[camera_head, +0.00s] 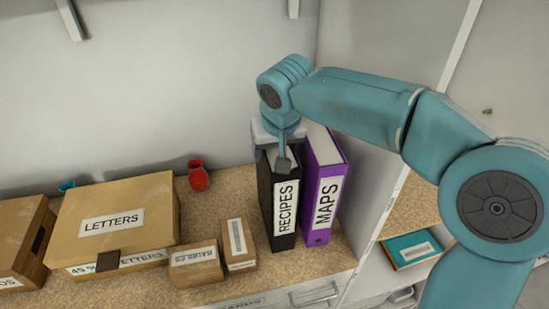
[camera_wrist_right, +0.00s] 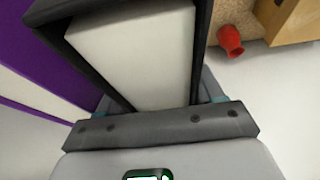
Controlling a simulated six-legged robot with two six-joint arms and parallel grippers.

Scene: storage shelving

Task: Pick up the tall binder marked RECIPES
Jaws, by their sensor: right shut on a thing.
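The black binder marked RECIPES (camera_head: 286,205) stands upright on the shelf, touching or very close to the purple binder marked MAPS (camera_head: 324,205) on its right. My right gripper (camera_head: 282,160) comes down from above and is shut on the top of the RECIPES binder. In the right wrist view the black binder (camera_wrist_right: 202,45) with its pale pages fills the space between the fingers, and the purple binder (camera_wrist_right: 35,60) shows at the left. The fingertips are largely hidden there. My left gripper is not in view.
A LETTERS box (camera_head: 150,215), a BAUBLES box (camera_head: 196,266) and a narrow box (camera_head: 239,245) stand left of the binders. A red vase (camera_head: 198,176) is behind them. A side wall (camera_head: 365,190) rises to the right of the MAPS binder.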

